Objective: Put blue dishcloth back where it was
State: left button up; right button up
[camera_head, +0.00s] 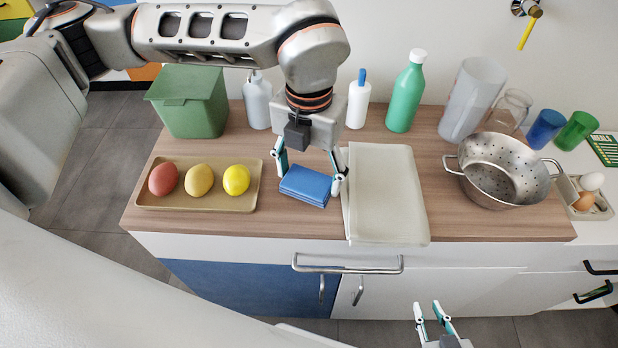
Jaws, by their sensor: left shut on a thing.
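The blue dishcloth (305,186) is a folded stack on the wooden counter, between the fruit tray and a folded pale cloth. My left gripper (310,178) comes down over it from above, with one finger on each side, and is shut on it. I cannot tell whether the dishcloth rests on the counter or is just above it. My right gripper (433,311) is low in front of the cabinet, with its fingers apart and nothing between them.
A beige tray (200,204) with fruit lies left; the pale folded cloth (388,195) lies close on the right. A green bin (188,101), white bottles and a green bottle (407,93) stand behind. A steel colander (502,170) and an egg holder (597,212) are further right.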

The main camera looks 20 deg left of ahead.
aim_at(309, 178)
pick_arm(q)
jog(key=shift+f, duration=1.05)
jog(key=shift+f, duration=0.15)
jog(key=o, duration=1.1)
jog(key=shift+c, duration=0.2)
notch_tip(309, 178, up, 12)
jog(key=shift+r, duration=0.2)
